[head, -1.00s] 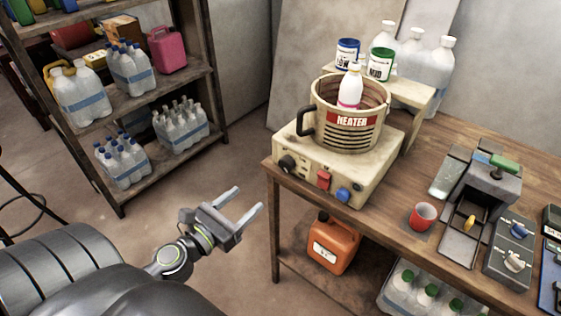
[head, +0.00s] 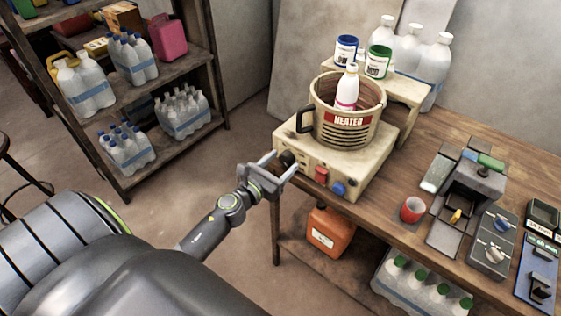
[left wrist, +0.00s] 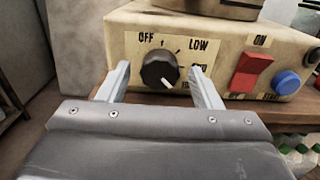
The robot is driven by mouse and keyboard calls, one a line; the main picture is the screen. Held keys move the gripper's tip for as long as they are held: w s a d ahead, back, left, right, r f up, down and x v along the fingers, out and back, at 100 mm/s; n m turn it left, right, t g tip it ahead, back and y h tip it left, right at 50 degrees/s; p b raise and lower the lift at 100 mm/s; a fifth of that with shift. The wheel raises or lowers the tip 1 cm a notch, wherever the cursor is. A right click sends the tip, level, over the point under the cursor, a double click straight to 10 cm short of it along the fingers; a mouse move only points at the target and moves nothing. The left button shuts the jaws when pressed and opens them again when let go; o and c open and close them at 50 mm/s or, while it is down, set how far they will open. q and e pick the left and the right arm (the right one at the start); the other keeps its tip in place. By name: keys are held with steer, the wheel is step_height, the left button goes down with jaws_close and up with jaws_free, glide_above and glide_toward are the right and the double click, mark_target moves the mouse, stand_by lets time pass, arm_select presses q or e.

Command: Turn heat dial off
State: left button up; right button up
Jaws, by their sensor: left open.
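The heat dial (left wrist: 159,69) is a dark round knob on the front of the cream heater base (left wrist: 125,35). Its white pointer mark points down and to the right, away from the OFF label at upper left. LOW is at upper right; the lower labels are partly hidden by a finger. In the head view the dial (head: 287,159) is at the base's left front corner. My left gripper (head: 281,163) is open in front of the dial, one finger on each side; contact is not visible. My right gripper is not in view.
A red switch (left wrist: 251,72) and a blue button (left wrist: 287,82) sit right of the dial. A heater pot (head: 345,135) holding a white bottle (head: 347,92) stands on the base. A red cup (head: 412,209) stands on the wooden table (head: 385,205). An orange jug (head: 329,232) is below.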

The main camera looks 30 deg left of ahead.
arm_select(q)
steer(key=c, duration=1)
